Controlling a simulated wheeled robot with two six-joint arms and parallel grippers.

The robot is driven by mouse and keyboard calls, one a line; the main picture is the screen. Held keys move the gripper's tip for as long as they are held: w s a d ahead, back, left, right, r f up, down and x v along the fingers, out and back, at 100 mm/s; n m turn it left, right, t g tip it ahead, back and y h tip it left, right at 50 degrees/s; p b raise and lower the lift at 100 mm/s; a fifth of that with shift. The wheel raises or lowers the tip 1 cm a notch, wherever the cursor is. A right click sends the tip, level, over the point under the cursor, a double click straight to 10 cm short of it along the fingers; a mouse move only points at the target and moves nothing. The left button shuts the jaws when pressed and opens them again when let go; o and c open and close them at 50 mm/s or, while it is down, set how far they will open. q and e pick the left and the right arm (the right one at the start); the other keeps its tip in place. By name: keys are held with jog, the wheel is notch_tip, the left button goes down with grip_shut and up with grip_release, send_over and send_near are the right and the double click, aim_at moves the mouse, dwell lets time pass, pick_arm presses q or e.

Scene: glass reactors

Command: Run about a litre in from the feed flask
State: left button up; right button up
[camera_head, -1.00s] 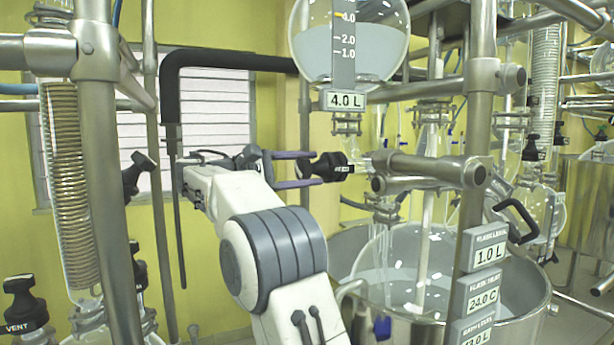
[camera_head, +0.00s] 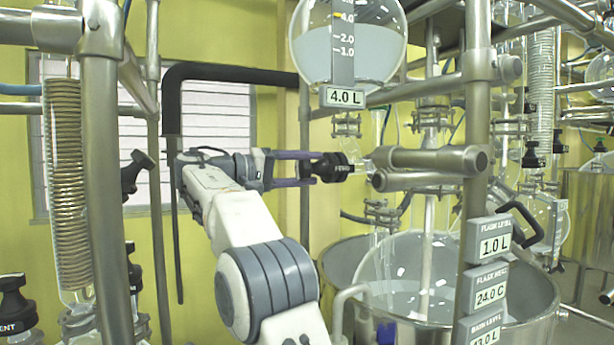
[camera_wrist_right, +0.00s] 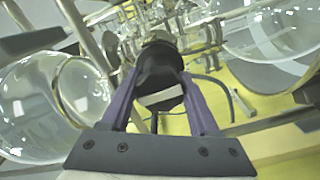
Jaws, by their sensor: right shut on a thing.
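The feed flask (camera_head: 378,62) is a round glass vessel at the top centre of the head view, partly filled with clear liquid. Its scale strip is marked 1.0, 2.0 and 4.0, and its label (camera_head: 344,97) reads 4.0 L. Below it sits a black feed valve knob (camera_head: 328,167) on a glass stem. My right gripper (camera_head: 312,168) is shut on this knob. In the right wrist view the knob (camera_wrist_right: 158,75) sits between the two purple fingers. The reactor flask (camera_head: 405,270) stands in a steel bath; its flask level display (camera_head: 495,243) reads 1.0 L. My left gripper is not in view.
Steel frame posts (camera_head: 108,200) and a thick horizontal clamp bar (camera_head: 430,160) stand close around my right arm. A black vent knob (camera_head: 14,302) is at lower left. A black insulated pipe (camera_head: 230,73) bends behind my arm.

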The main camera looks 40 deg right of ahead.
jog(key=shift+f+m+b, duration=0.1)
jog(key=shift+m+b, duration=0.3)
jog(key=shift+m, duration=0.9)
jog(key=o, duration=1.4)
jog(key=p+v, duration=0.2)
jog(key=v, duration=0.8)
jog(key=shift+w+a, duration=0.15)
jog(key=shift+a, duration=0.1)
jog(key=shift+w+d, duration=0.1)
